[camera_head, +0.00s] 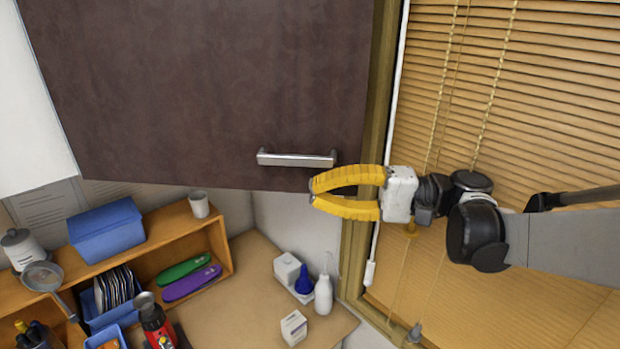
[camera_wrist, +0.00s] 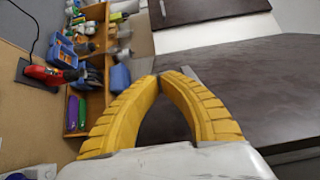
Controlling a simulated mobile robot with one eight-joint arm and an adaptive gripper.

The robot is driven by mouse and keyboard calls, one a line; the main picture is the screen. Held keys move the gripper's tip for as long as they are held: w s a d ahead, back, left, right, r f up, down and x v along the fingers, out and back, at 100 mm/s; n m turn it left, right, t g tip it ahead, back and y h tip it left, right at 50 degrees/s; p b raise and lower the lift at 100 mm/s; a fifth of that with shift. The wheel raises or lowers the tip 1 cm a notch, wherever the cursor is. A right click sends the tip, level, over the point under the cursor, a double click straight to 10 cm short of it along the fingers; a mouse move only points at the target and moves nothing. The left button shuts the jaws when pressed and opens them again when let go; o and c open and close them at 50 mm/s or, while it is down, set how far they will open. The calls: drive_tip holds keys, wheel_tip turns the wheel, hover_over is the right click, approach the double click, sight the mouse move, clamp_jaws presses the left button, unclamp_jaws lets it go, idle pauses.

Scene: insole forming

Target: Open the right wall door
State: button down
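The dark brown wall door (camera_head: 200,85) fills the upper middle of the head view, with no open gap visible along its edges. A silver bar handle (camera_head: 296,159) lies across its lower right corner. My yellow gripper (camera_head: 313,193) comes from the right, just below the handle and by the door's lower edge. Its curved fingers meet or nearly meet at the tips, with nothing visible between them. In the wrist view the gripper (camera_wrist: 160,76) points at the door (camera_wrist: 265,95); a grey bit, likely the handle, shows beside the right finger, mostly hidden. Contact cannot be told.
A window with wooden blinds (camera_head: 510,110) and its wooden frame (camera_head: 380,100) stand at the right. Below are a wooden shelf (camera_head: 228,255) with a blue bin (camera_head: 107,232) and a white cup (camera_head: 199,205), and a desk (camera_head: 240,320) with bottles and small boxes.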

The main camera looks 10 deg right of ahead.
sight(274, 189)
drive_tip(key=a, duration=0.2)
drive_tip(key=w+a+p, duration=0.1)
drive_tip(key=a, duration=0.4)
drive_tip(key=shift+w+a+p, duration=0.3)
drive_tip(key=shift+a+p, duration=0.05)
drive_tip(key=shift+d, duration=0.15)
idle(1.1)
